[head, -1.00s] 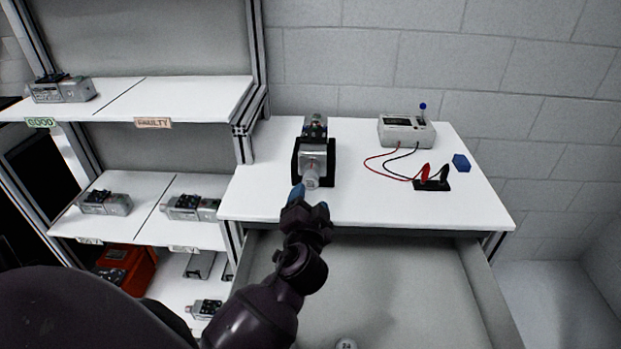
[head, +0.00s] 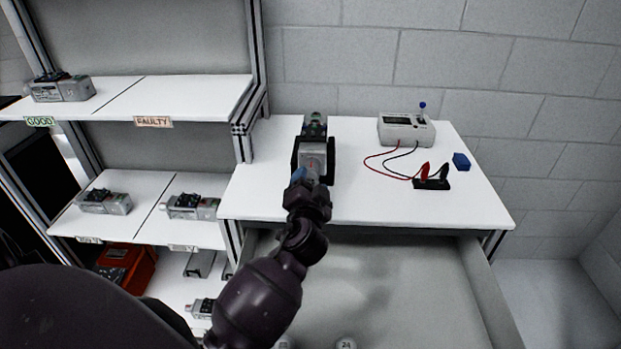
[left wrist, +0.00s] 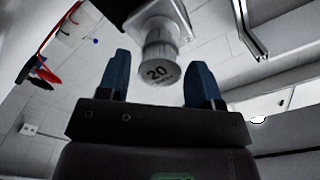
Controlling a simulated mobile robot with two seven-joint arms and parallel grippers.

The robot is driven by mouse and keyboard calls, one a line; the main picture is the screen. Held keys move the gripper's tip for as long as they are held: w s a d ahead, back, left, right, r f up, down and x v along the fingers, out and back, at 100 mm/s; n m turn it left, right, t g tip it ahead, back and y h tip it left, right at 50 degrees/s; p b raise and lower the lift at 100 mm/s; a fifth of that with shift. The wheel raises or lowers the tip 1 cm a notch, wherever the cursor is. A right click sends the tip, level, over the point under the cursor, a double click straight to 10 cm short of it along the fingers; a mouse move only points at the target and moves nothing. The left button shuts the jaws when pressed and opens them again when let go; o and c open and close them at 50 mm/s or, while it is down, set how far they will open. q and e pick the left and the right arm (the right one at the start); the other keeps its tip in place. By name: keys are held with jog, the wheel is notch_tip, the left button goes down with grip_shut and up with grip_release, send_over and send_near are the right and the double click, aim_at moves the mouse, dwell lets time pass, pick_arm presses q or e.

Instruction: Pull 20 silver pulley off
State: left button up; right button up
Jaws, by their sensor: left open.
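The silver pulley marked 20 (left wrist: 160,72) sits on the front of a servo motor. In the left wrist view it lies between the two blue fingers of my left gripper (left wrist: 158,85), which is open, with a gap on both sides. In the head view the servo (head: 314,148) rests in a black holder (head: 330,160) on the white table, and my left gripper (head: 306,178) is right in front of it, hiding the pulley. My right gripper is not in view.
A meter (head: 405,130) with red and black leads stands at the back right of the table (head: 440,205). A blue block (head: 461,161) lies at the right. Below is an open drawer (head: 400,290) holding a pulley marked 24 (head: 346,344). Shelves with servos stand at left.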

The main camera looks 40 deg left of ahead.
pick_arm(q)
jog(key=shift+c, duration=0.9)
jog(key=c, duration=0.6)
jog(key=shift+o, duration=0.2)
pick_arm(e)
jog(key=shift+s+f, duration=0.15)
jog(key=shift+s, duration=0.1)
pick_arm(q)
jog(key=shift+s+d, duration=0.1)
jog(key=shift+s, duration=0.05)
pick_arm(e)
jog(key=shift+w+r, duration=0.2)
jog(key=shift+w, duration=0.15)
pick_arm(q)
jog(key=shift+s+d, duration=0.15)
jog(key=shift+s, duration=0.05)
jog(key=shift+s, duration=0.1)
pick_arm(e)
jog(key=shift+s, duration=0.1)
